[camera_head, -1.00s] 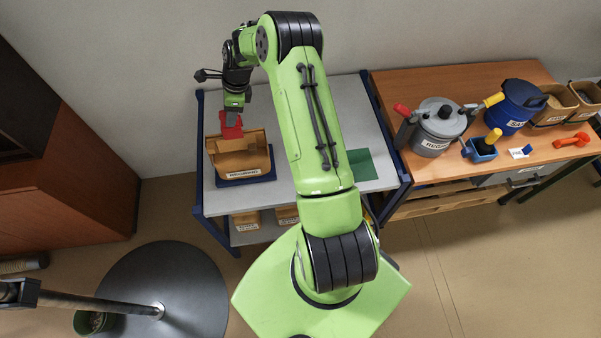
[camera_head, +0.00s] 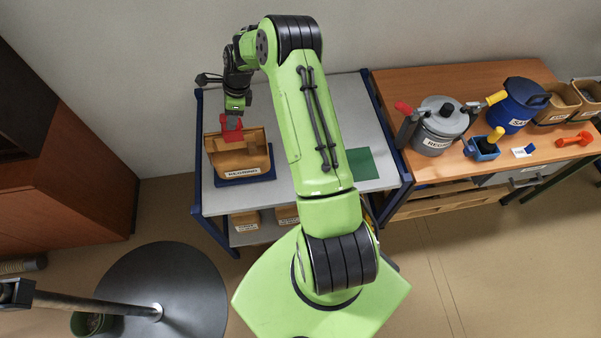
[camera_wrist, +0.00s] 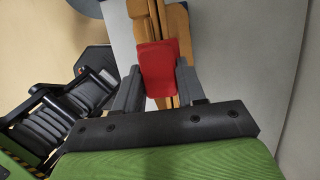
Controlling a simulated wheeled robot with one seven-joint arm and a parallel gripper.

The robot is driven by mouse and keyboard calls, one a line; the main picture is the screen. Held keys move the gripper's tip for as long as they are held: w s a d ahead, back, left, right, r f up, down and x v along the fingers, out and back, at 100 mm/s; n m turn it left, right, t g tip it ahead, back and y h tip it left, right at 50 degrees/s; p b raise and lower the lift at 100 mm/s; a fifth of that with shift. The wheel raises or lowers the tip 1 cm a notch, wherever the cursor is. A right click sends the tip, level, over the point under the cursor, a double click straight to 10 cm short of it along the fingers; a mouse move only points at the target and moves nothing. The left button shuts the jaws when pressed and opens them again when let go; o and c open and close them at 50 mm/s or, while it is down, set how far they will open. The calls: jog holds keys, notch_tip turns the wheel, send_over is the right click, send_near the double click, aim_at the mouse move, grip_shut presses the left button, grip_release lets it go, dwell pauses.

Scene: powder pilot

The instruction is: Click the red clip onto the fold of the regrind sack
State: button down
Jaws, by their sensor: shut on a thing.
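The regrind sack (camera_head: 240,160) is a brown paper sack with a white label, standing on a blue base on the grey table. Its folded top shows as brown strips in the wrist view (camera_wrist: 176,24). My gripper (camera_head: 232,113) is above the back of the sack, pointing down. It is shut on the red clip (camera_head: 231,130). In the wrist view the red clip (camera_wrist: 158,68) sits between the two grey fingers and overlaps the sack's folded top. The clip's jaws are hidden, so I cannot tell whether they are around the fold.
A green mat (camera_head: 361,164) lies on the grey table (camera_head: 335,110) to the right of my arm. The wooden bench on the right holds a grey pot (camera_head: 438,125), a blue pot (camera_head: 515,105) and an orange tool (camera_head: 573,140). More sacks stand on the lower shelf.

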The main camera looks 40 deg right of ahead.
jog(key=shift+f+b, duration=0.75)
jog(key=shift+f, duration=0.4)
jog(key=c, duration=0.6)
grip_release()
jog(key=shift+c, duration=1.3)
jog(key=shift+r, duration=0.1)
notch_tip(320, 180, up, 7)
jog(key=p, duration=0.5)
